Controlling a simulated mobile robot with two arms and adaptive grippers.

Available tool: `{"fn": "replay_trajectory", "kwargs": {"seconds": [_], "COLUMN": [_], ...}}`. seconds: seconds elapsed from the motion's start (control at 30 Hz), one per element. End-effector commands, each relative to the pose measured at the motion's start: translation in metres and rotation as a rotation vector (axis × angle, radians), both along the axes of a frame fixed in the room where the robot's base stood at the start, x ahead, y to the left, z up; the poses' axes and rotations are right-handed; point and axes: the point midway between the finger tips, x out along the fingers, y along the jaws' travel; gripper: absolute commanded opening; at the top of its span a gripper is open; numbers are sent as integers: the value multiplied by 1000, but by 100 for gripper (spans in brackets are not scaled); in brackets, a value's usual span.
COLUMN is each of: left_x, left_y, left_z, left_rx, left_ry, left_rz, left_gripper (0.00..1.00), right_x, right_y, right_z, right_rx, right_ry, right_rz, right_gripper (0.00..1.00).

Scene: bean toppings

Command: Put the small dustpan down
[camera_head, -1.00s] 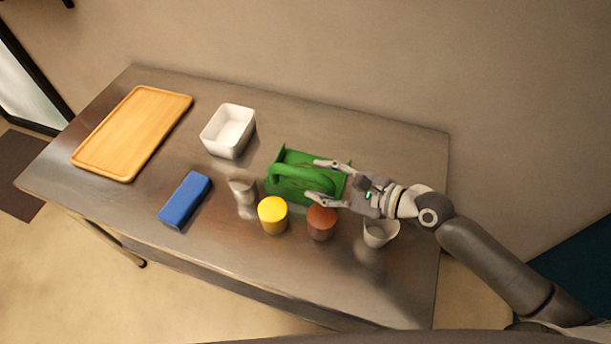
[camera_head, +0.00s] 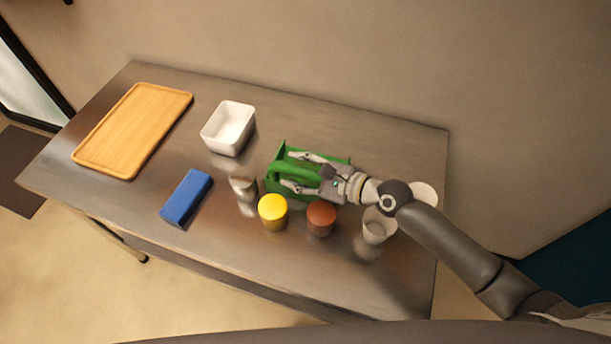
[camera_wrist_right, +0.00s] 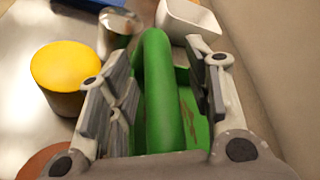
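The small green dustpan (camera_head: 277,173) lies on the metal table, with its arched handle up. The handle also shows in the right wrist view (camera_wrist_right: 160,85). My right gripper (camera_head: 289,170) is over the dustpan, its fingers on either side of the handle. In the right wrist view the gripper (camera_wrist_right: 155,72) is open, with a gap between the handle and each finger. The gripper hides part of the dustpan. My left gripper is not in view.
A yellow-topped jar (camera_head: 272,212), a brown-topped jar (camera_head: 321,219) and a metal cup (camera_head: 244,186) stand close by the dustpan. A white bowl (camera_head: 229,128), blue block (camera_head: 186,197) and wooden tray (camera_head: 133,132) are farther left.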

Motion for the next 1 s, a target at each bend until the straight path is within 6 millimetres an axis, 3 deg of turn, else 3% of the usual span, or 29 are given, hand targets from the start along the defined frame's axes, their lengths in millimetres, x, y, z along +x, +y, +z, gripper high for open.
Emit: {"fn": "replay_trajectory", "kwargs": {"seconds": [0.03,0.33,0.73,0.87,1.0], "left_x": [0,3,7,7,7], "left_y": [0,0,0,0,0], "left_z": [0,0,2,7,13], "left_rx": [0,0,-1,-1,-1], "left_ry": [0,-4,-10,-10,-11], "left_rz": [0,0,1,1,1], "left_gripper": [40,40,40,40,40], "right_x": [0,0,0,0,0], "right_y": [0,0,0,1,1], "right_z": [0,0,4,21,50], "right_rx": [0,0,2,4,5], "right_ry": [0,0,-3,-5,-6], "right_rz": [0,0,0,1,1], "right_gripper": [38,0,0,0,0]}}
